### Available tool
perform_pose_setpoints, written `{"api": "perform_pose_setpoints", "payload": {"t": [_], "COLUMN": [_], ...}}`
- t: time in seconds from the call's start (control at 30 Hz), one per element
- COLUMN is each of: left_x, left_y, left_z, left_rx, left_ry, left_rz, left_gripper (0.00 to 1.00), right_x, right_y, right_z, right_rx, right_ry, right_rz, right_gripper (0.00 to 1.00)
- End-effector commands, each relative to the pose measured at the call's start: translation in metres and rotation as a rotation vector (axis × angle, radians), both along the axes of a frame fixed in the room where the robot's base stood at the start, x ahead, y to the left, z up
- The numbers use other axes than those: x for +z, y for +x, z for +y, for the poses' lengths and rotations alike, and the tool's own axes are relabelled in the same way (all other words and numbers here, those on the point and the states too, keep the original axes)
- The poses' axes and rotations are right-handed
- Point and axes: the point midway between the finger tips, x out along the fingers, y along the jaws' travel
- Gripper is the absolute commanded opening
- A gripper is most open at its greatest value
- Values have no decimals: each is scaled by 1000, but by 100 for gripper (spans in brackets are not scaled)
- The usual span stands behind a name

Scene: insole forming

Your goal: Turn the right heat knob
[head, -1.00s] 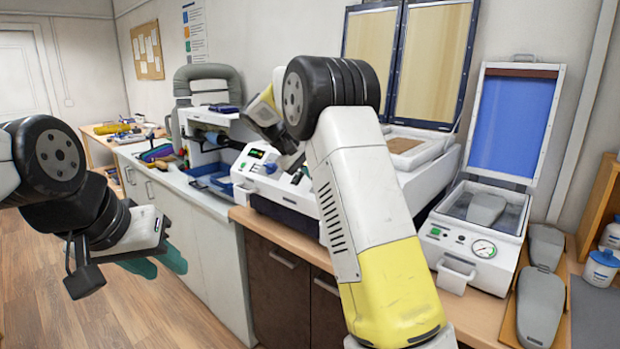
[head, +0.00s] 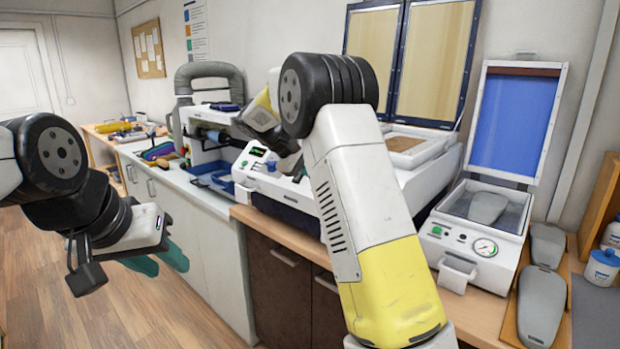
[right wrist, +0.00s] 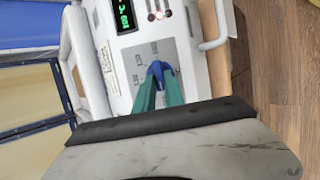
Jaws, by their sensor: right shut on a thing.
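A blue knob (right wrist: 157,68) sits on a grey dial plate with printed numbers. My right gripper (right wrist: 157,76) has its green fingertips closed on the knob from both sides in the right wrist view. No second knob shows there. In the head view a small blue knob (head: 271,166) shows on the white machine (head: 316,196), right of its display (head: 258,152). My right arm hides part of that panel and most of the right gripper. My left gripper (head: 158,262) hangs empty at the left, its green fingers apart, away from the machine.
A press with a blue lid (head: 514,125) and pressure gauge (head: 485,247) stands at the right, beside grey insole forms (head: 541,305). A bench with blue trays (head: 215,181) stands left of the machine. Indicator lamps (right wrist: 158,15) and a white handle (right wrist: 215,42) lie close to the knob.

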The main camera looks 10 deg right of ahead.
Motion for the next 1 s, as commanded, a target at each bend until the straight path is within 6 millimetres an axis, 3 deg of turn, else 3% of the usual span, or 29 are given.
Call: {"api": "perform_pose_setpoints", "payload": {"t": [0.03, 0.13, 0.5, 1.0], "left_x": [0, 0, 0, 0], "left_y": [0, 0, 0, 0], "left_z": [0, 0, 0, 0], "left_rx": [0, 0, 0, 0], "left_ry": [0, 0, 0, 0], "left_rz": [0, 0, 0, 0], "left_gripper": [36, 36, 36, 36], "right_x": [1, 1, 3, 52], "right_y": [1, 1, 0, -9], "right_z": [1, 1, 4, 53], "right_rx": [5, 5, 2, 4], "right_ry": [0, 0, 0, 0], "right_rz": [-4, -3, -2, -2], "right_gripper": [17, 35, 35, 35]}}
